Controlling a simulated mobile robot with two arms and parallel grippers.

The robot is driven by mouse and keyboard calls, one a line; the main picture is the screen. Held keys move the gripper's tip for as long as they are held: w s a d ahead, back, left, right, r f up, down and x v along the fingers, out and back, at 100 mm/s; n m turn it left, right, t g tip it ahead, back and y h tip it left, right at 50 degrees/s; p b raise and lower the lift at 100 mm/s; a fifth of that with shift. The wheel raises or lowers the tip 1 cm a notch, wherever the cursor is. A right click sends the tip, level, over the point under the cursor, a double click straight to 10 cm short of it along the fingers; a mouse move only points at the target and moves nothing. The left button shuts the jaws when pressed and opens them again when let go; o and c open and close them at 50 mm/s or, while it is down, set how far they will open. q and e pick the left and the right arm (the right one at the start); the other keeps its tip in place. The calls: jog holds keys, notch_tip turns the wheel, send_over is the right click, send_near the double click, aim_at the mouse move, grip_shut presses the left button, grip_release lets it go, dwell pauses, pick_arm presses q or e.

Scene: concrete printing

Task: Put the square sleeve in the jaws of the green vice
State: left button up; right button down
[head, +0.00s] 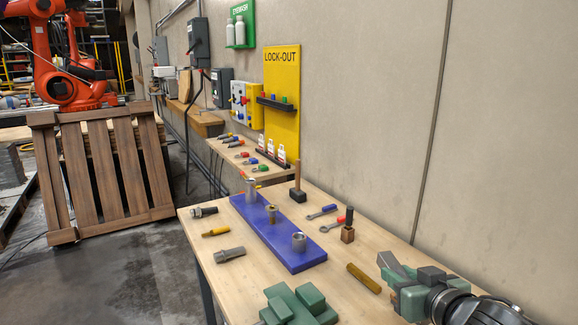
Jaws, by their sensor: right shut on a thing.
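The green vice (298,306) is at the bottom edge of the head view, at the front of the wooden table; its lower part is cut off. My right gripper (412,273) is at the lower right, to the right of the vice and apart from it. I cannot pick out the square sleeve for certain. My left gripper is not in view.
A brass rod (363,278) lies between the vice and my right gripper. A grey tool piece (229,254) and a yellow-handled tool (216,232) lie left of the board. A black-handled block (347,231), spanners (333,224) and a mallet (298,193) are near the wall.

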jog(key=shift+m+h, duration=0.8)
jog(key=shift+h, duration=0.1)
jog(key=shift+s+a+r, duration=0.75)
jog(key=shift+s+r, duration=0.1)
jog(key=shift+r, duration=0.1)
jog(key=shift+s+a+r, duration=0.7)
jog(key=shift+s+r, duration=0.15)
jog(key=shift+r, duration=0.1)
